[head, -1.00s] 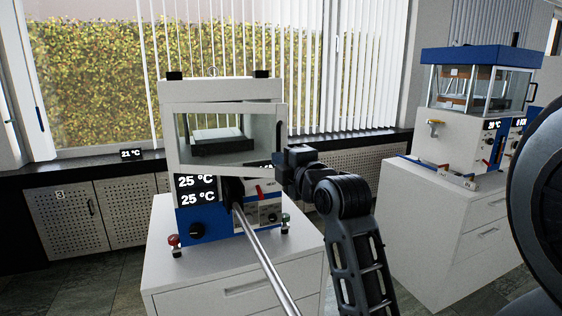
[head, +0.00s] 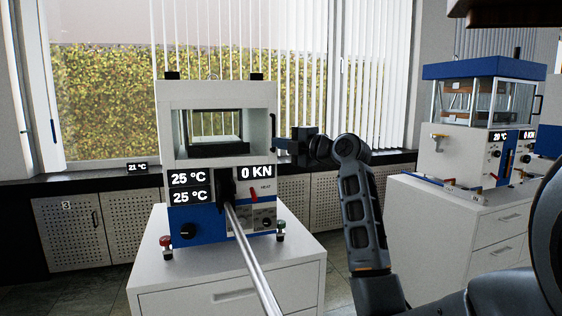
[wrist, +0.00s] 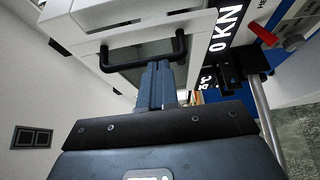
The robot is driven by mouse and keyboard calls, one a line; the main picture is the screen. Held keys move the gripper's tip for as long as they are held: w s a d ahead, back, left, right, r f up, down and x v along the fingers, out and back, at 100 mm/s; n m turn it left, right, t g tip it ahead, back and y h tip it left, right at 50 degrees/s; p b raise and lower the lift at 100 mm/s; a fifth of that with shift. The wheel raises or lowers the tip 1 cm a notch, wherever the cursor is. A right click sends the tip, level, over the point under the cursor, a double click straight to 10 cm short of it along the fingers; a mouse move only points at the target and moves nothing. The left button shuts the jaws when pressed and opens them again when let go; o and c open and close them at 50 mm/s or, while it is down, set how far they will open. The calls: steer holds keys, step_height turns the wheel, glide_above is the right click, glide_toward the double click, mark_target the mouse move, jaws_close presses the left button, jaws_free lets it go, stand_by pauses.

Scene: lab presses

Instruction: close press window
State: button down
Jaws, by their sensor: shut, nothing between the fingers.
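The press (head: 224,221) stands on a white cabinet left of centre in the head view, with a white and blue body. Its white-framed window (head: 166,140) lies flush, or nearly so, against the front opening; a small remaining gap cannot be ruled out. The black window handle (head: 273,130) is on the right edge and also shows in the wrist view (wrist: 143,48). My gripper (head: 278,144) is at the window's right edge beside the handle. In the wrist view its blue-grey fingers (wrist: 157,75) are shut and empty, with tips close to the handle; contact cannot be told.
A long metal lever (head: 248,255) sticks out from the press front toward the camera. A second press (head: 470,150) with a blue top stands on a cabinet at the right. A perforated low cupboard (head: 80,232) runs under the windows behind.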

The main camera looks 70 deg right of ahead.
steer(key=d, duration=0.1)
steer(key=w+d+b, duration=0.1)
steer(key=d, duration=0.1)
steer(key=shift+w+d+r+b, duration=0.1)
steer(key=shift+w+b, duration=0.15)
steer(key=shift+b, duration=0.15)
steer(key=shift+r, duration=0.1)
